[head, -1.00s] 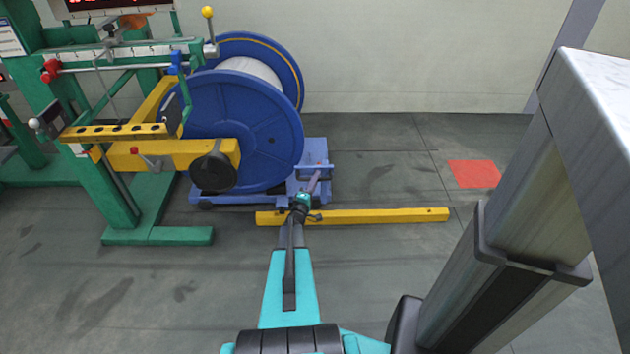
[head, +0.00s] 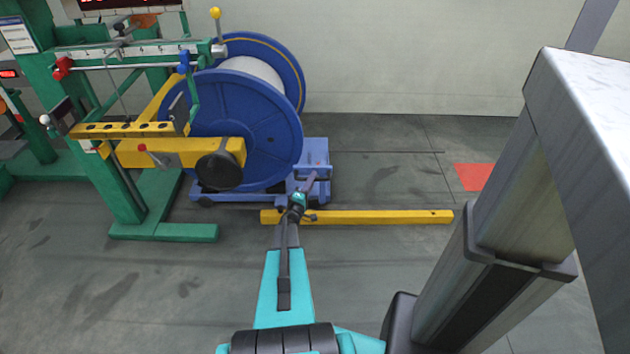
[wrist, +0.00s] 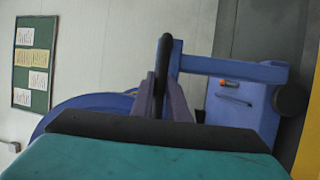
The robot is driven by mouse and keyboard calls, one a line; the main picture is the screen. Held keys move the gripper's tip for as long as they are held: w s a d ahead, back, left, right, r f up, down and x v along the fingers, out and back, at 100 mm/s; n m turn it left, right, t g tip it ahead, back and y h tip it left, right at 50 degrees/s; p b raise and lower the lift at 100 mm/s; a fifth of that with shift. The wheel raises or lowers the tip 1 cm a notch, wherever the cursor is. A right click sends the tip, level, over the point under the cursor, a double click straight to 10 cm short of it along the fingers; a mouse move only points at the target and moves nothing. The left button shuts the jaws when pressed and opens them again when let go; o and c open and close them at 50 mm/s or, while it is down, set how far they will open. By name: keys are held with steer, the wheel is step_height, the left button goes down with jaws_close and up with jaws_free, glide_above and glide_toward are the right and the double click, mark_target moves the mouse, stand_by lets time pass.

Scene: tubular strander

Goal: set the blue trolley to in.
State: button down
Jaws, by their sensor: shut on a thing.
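The blue trolley (head: 318,155) stands on the floor under a large blue reel (head: 245,130), at the right side of the green machine. Its right end sticks out past the reel, and it also shows in the wrist view (wrist: 235,108). My gripper (head: 310,182) reaches it from the front. In the wrist view my gripper (wrist: 165,98) is shut on the trolley's dark handle (wrist: 163,60), which stands between the fingers. The trolley's far left part is hidden behind the reel and the machine.
A yellow floor rail (head: 380,217) lies in front of the trolley, under my arm. The green machine frame (head: 165,232) with a yellow arm (head: 180,152) stands at the left. A red floor mark (head: 472,176) lies to the right, with clear floor around it.

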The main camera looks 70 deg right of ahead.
steer(key=shift+w, duration=0.4)
steer(key=c, duration=1.7)
jaws_free()
steer(key=shift+s, duration=0.15)
steer(key=shift+c, duration=0.2)
steer(key=shift+s+d, duration=0.1)
steer(key=shift+s, duration=0.1)
steer(key=p+v, duration=0.1)
steer(key=v, duration=1.3)
steer(key=shift+p, duration=0.35)
